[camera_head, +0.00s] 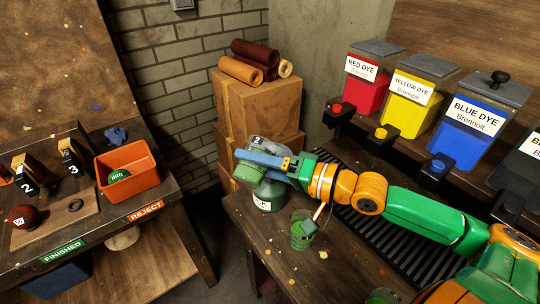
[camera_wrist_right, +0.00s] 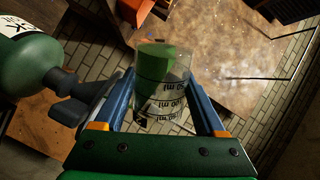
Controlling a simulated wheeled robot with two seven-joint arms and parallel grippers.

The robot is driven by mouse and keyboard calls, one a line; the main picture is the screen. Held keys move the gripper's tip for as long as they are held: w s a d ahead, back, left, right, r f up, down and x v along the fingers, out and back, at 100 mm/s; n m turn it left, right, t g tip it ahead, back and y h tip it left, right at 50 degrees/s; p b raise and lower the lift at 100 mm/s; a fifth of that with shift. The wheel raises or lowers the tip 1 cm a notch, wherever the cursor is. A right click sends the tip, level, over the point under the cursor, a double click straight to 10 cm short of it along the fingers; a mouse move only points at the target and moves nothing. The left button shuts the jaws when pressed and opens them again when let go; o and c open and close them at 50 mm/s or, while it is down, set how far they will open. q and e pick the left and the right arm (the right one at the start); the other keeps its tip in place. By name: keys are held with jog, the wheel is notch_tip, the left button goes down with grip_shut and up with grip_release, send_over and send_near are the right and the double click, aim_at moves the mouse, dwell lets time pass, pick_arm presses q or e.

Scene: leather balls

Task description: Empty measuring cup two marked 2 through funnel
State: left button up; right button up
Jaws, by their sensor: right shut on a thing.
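My right gripper (camera_head: 262,160) is shut on a clear measuring cup (camera_head: 257,141) marked 2. In the right wrist view the cup (camera_wrist_right: 160,100) sits between the blue fingers (camera_wrist_right: 165,108), with ml marks on its wall and green inside. A green bottle (camera_head: 270,192) with a white label stands on the bench just below the gripper. It also shows at the left of the wrist view (camera_wrist_right: 28,75). A dark grey funnel-like piece (camera_wrist_right: 84,98) sits at its neck, beside the cup; the gripper hides it in the head view. My left gripper is out of view.
A green cup (camera_head: 302,240) with a stick in it stands on the bench (camera_head: 262,232) in front of the bottle. Red (camera_head: 368,92), yellow (camera_head: 412,98) and blue (camera_head: 466,125) dye bins line the back right. Cardboard boxes (camera_head: 258,108) stand behind the bottle.

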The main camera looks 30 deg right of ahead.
aim_at(272, 151)
jog(key=shift+r+m, duration=0.35)
jog(key=shift+m, duration=0.15)
dwell(1.2)
jog(key=shift+w+d+r+m+b, duration=0.15)
jog(key=shift+w+d+m+b, duration=0.1)
jog(key=shift+d+m+b, duration=0.15)
dwell(0.8)
jog(key=shift+w+d+r+m+b, duration=0.25)
jog(key=shift+m+b, duration=0.15)
jog(key=shift+b, duration=0.4)
dwell(0.4)
jog(key=shift+w+d+r+m+g+y+p, duration=0.15)
jog(key=shift+r+m+g+y+p, duration=0.2)
jog(key=shift+m+p, duration=0.35)
dwell(1.4)
jog(key=shift+d+f+m, duration=0.1)
jog(key=shift+f+m, duration=0.05)
jog(key=shift+m, duration=0.15)
dwell(0.3)
